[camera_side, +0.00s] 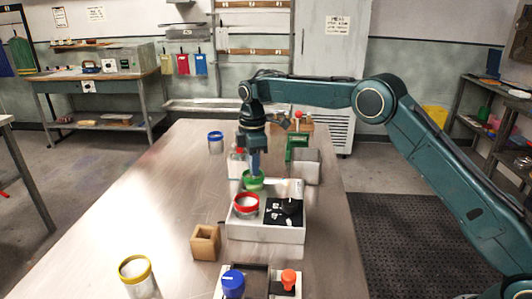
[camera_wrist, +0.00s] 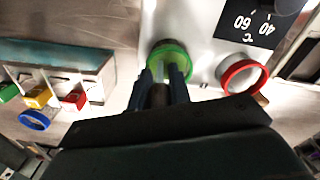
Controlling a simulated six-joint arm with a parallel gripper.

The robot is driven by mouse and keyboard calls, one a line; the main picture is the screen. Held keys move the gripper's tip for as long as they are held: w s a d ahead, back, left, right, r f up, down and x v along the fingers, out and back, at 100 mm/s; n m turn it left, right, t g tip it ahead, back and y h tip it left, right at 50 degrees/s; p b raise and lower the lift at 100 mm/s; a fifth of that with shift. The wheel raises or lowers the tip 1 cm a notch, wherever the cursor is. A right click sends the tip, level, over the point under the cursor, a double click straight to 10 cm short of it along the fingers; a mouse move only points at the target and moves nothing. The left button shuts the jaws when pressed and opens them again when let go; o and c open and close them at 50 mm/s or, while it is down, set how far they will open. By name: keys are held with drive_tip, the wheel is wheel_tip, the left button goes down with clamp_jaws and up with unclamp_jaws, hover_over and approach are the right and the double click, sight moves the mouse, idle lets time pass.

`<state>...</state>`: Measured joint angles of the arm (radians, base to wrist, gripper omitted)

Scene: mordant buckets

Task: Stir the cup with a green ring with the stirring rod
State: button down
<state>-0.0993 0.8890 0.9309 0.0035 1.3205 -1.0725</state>
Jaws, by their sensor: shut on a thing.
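The cup with a green ring (camera_side: 252,183) stands near the middle of the table, at the back left of a white unit. Its green ring (camera_wrist: 186,56) also shows in the wrist view, just past my fingertips. My gripper (camera_side: 255,167) points straight down above this cup; its blue fingers (camera_wrist: 163,74) are shut on the stirring rod (camera_wrist: 160,94). Only a short part of the rod shows between the fingers. Its lower end seems to be at or inside the green ring, but I cannot tell how deep.
A cup with a red ring (camera_side: 246,211) stands on the white unit (camera_side: 265,235) beside a black dial (camera_side: 283,211). A blue-ringed cup (camera_side: 216,145) is behind left, a yellow-ringed cup (camera_side: 138,278) front left.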

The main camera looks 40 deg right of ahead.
drive_tip(key=shift+a+f, duration=0.1)
drive_tip(key=shift+w+a, duration=0.1)
drive_tip(key=shift+a, duration=0.55)
drive_tip(key=shift+s+a, duration=0.5)
drive_tip(key=shift+s+d, duration=0.25)
drive_tip(key=shift+s, duration=0.4)
drive_tip(key=shift+s+d, duration=0.15)
drive_tip(key=shift+d, duration=0.55)
